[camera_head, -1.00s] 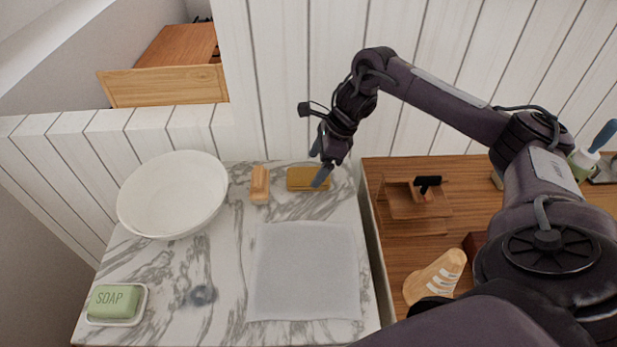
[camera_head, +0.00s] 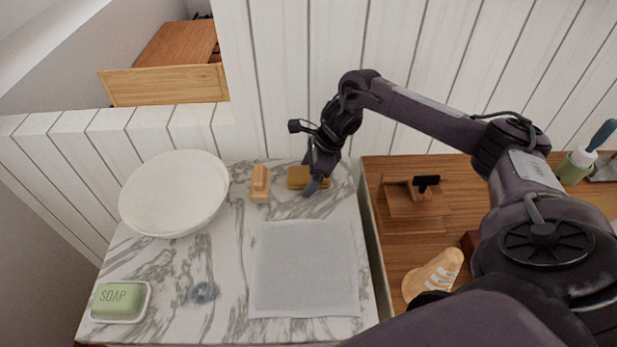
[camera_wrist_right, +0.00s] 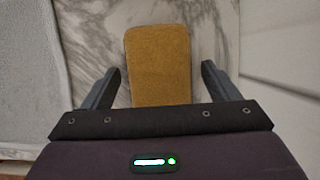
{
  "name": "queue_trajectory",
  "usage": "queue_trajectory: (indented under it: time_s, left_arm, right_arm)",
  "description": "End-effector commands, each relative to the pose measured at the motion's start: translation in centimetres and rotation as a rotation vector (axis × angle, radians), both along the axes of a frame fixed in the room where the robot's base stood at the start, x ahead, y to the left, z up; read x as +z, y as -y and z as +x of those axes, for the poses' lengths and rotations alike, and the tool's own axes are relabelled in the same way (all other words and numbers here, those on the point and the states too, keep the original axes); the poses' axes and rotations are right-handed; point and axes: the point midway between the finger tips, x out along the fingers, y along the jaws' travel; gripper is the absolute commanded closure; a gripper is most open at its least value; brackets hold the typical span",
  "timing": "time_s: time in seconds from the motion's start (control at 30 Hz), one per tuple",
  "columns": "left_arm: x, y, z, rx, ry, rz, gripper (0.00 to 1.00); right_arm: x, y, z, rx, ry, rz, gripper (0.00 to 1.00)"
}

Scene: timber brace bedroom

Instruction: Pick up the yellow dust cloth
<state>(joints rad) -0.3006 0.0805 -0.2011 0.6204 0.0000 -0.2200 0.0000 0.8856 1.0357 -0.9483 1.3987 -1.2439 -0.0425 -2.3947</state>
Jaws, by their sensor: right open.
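The yellow dust cloth (camera_head: 297,178) is a small flat mustard-yellow rectangle at the back right of the marble top. My right gripper (camera_head: 309,178) is over its right part, fingers pointing down, and hides some of it. In the right wrist view the cloth (camera_wrist_right: 158,62) lies lengthwise between the two open fingers of my right gripper (camera_wrist_right: 160,88), with a gap on each side. The fingers hold nothing. My left gripper is not in view.
A wooden brush-like block (camera_head: 260,183) lies just left of the cloth. A white bowl (camera_head: 174,193), a green soap on a dish (camera_head: 119,301) and a grey-white cloth (camera_head: 304,270) share the marble top (camera_head: 220,260). A wooden surface (camera_head: 460,200) with several objects adjoins on the right.

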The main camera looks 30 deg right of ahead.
Motion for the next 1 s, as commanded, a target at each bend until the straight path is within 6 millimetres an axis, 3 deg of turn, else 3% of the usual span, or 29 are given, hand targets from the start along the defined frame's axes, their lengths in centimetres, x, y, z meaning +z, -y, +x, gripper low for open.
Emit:
queue_trajectory:
  time_s: [0.57,0.9,1.0]
  left_arm:
    - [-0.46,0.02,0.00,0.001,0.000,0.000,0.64]
    - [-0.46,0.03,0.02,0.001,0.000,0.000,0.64]
    - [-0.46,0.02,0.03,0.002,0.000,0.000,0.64]
  right_arm:
    - [-0.29,0.00,-0.01,0.000,0.000,0.000,0.19]
    - [-0.29,0.01,-0.01,0.000,0.000,0.000,0.64]
    - [-0.27,0.00,0.01,0.000,0.000,0.000,0.67]
